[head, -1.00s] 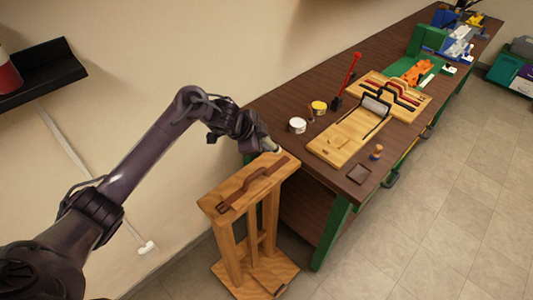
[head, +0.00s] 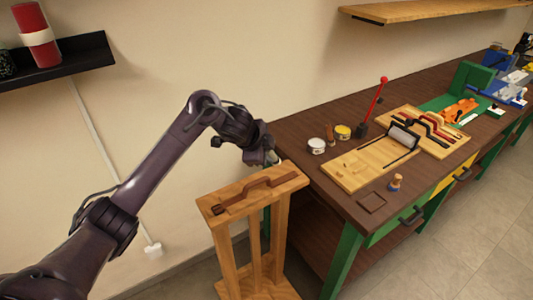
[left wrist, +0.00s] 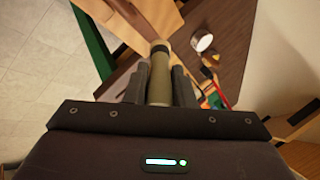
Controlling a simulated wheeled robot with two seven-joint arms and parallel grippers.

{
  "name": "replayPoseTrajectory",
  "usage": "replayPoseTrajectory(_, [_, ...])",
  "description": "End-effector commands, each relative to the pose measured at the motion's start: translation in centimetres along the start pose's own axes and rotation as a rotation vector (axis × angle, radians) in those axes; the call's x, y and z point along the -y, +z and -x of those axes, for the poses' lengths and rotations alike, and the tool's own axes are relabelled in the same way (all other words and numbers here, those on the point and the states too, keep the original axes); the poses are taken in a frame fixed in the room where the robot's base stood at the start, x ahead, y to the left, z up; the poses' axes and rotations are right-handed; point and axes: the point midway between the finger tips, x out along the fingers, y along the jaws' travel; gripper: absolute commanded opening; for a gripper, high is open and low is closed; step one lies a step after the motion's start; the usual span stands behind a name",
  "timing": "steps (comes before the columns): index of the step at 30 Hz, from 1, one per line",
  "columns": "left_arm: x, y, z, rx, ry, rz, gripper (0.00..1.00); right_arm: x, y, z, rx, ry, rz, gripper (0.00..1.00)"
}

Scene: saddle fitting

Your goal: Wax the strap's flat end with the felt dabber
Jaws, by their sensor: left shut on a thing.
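The brown strap (head: 256,188) lies along the top of the wooden stand (head: 237,187), with a raised loop in its middle. Its buckle end is at the near left and its flat end (head: 294,177) at the far right. My left gripper (head: 270,158) is just beyond the stand's far edge, apart from the strap as far as I can tell. In the left wrist view its fingers are shut on an olive cylinder with a pale rounded tip, which looks like the felt dabber (left wrist: 160,75). My right gripper is not in view.
A small wooden-handled piece (head: 395,182) stands near the front edge.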

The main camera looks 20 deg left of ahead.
Motion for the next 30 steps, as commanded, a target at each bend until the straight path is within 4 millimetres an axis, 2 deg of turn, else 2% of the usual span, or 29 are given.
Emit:
replayPoseTrajectory(1, [-0.3,0.2,-0.6,-0.001,-0.001,0.001,0.0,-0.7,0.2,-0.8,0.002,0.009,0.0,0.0])
replayPoseTrajectory(6, [-0.3,0.2,-0.6,0.0,-0.002,0.001,0.0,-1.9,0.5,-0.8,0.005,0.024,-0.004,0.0])
replayPoseTrajectory(13, [-0.2,-0.1,-0.4,-0.001,-0.002,-0.001,0.0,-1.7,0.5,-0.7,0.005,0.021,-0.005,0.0])
replayPoseTrajectory(16, [0.2,-1.7,0.1,-0.006,-0.004,-0.007,0.0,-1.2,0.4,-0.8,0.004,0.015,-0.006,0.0])
replayPoseTrajectory(20, [0.8,-6.4,1.8,-0.013,-0.007,-0.024,0.0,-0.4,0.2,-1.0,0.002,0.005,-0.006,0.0])
replayPoseTrajectory(23, [0.6,-11.7,3.9,-0.021,-0.005,-0.043,0.0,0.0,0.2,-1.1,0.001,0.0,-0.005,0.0])
replayPoseTrajectory(24, [0.2,-13.7,4.9,-0.023,-0.003,-0.05,0.0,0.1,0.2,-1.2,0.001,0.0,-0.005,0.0])
replayPoseTrajectory(26, [-0.3,-15.6,5.8,-0.022,-0.001,-0.051,0.0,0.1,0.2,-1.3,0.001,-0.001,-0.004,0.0])
replayPoseTrajectory(30, [-2.8,-20.5,8.3,-0.026,0.002,-0.058,0.0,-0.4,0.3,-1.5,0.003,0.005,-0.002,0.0])
